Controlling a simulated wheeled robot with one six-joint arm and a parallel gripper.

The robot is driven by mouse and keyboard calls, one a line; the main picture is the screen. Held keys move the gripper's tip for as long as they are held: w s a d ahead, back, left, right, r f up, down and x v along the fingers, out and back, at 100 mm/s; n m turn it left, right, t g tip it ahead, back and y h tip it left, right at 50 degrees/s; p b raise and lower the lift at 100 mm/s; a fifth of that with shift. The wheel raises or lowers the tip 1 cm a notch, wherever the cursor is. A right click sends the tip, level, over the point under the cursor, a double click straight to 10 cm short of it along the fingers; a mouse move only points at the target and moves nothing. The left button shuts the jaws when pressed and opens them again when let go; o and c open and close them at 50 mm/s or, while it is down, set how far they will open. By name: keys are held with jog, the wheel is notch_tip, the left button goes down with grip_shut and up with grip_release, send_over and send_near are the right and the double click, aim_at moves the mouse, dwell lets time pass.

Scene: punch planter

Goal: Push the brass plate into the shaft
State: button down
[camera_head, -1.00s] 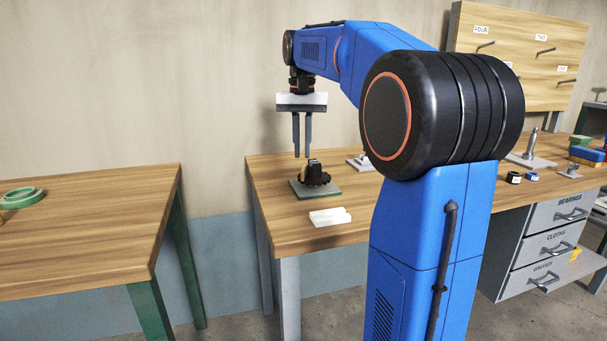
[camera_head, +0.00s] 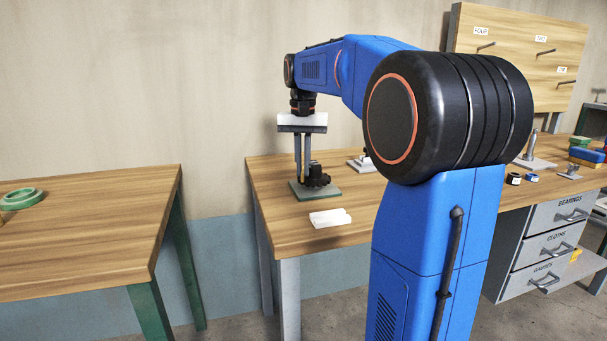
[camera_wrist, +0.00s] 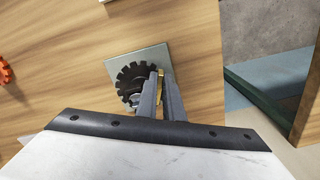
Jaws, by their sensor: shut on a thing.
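A dark toothed wheel (camera_wrist: 130,78) sits on a flat grey-green base plate (camera_wrist: 112,66) on the wooden bench. In the head view the dark mechanism (camera_head: 319,179) stands on the same base (camera_head: 331,196). My gripper (camera_head: 302,180) points straight down at the left side of the mechanism. In the wrist view its fingers (camera_wrist: 165,82) are close together beside the wheel, with a small bit of the brass plate (camera_wrist: 160,73) showing at them. The fingers hide most of the brass plate. A pale metal round part (camera_wrist: 136,99) shows near the wheel's lower edge. I cannot make out the shaft's slot.
A white block (camera_head: 330,218) lies in front of the base. A grey plate with a fitting (camera_head: 360,164) stands behind to the right. The bench's left edge is close by, with a gap to another table (camera_head: 90,235).

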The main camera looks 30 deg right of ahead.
notch_tip(320, 180, up, 12)
jog(key=w+d+m, duration=0.1)
jog(key=d+m, duration=0.1)
jog(key=m, duration=1.1)
jog(key=shift+d+f, duration=0.15)
jog(key=shift+d, duration=0.2)
send_near(303, 171)
jog(key=shift+w+d+f, duration=0.3)
jog(key=shift+d+f, duration=0.3)
jog(key=shift+d, duration=0.05)
jog(key=shift+w+d+f, duration=0.3)
jog(key=shift+d+f, duration=0.25)
jog(key=shift+d, duration=0.1)
jog(key=shift+f, duration=1.15)
dwell(1.1)
jog(key=c, duration=1.8)
grip_release()
